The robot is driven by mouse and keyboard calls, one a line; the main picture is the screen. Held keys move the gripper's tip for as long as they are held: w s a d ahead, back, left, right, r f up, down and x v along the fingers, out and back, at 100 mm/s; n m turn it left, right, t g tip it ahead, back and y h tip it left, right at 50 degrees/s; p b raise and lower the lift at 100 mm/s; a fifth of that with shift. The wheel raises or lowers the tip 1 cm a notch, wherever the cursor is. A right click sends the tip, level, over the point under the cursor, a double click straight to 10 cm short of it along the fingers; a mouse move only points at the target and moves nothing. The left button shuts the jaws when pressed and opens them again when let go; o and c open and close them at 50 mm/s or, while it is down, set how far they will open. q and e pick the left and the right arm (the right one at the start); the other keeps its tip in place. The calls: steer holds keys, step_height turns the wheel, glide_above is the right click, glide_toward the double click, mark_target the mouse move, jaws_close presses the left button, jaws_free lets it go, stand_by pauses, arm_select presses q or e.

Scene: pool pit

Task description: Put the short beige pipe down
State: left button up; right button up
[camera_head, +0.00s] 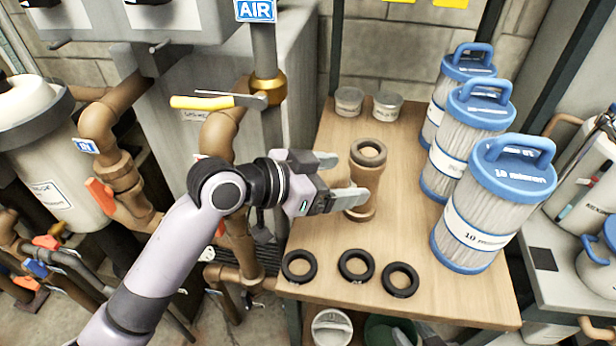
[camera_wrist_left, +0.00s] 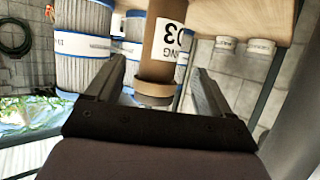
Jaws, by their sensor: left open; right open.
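The short beige pipe (camera_head: 369,152) stands upright on the wooden table (camera_head: 330,230), with a flared rim at top and bottom. In the left wrist view the pipe (camera_wrist_left: 158,60) appears upside down, with a white label, between my spread fingers. My left gripper (camera_head: 350,178) is open at the pipe's left side, one finger on either side of it. In the left wrist view the gripper (camera_wrist_left: 158,85) shows gaps between both fingers and the pipe. My right gripper is not in view.
Several black rings, one of them the middle ring (camera_head: 356,265), lie along the table's front. Blue-capped filter cartridges (camera_head: 480,205) stand on the right. Two small tins (camera_head: 387,106) stand at the back.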

arm_select(q)
steer(key=v, duration=0.6)
steer(key=shift+s, duration=0.1)
stand_by(0.4)
